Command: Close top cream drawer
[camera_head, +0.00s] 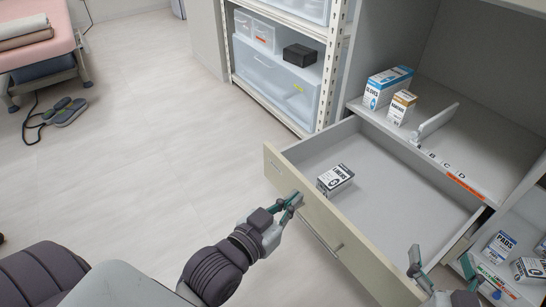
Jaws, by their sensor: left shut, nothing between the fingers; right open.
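The top cream drawer (362,259) is pulled well out of the grey cabinet, with its inside showing. A small white and black box marked LINERS (335,180) lies in it near the front panel. A bar handle (322,232) runs along the drawer's front. My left gripper (295,199) is shut and empty at the outer side of the front panel, near the handle's upper left end; I cannot tell if it touches. My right gripper (416,262) is open and empty, at the drawer's near right side, over or beside its front edge.
Above the drawer, a shelf (480,140) holds a blue and white gloves box (388,87), a small brown and white box (401,107) and a divider. Pads boxes (497,247) stand on a lower shelf at right. A rack with clear bins (272,80) stands behind. Open floor lies left.

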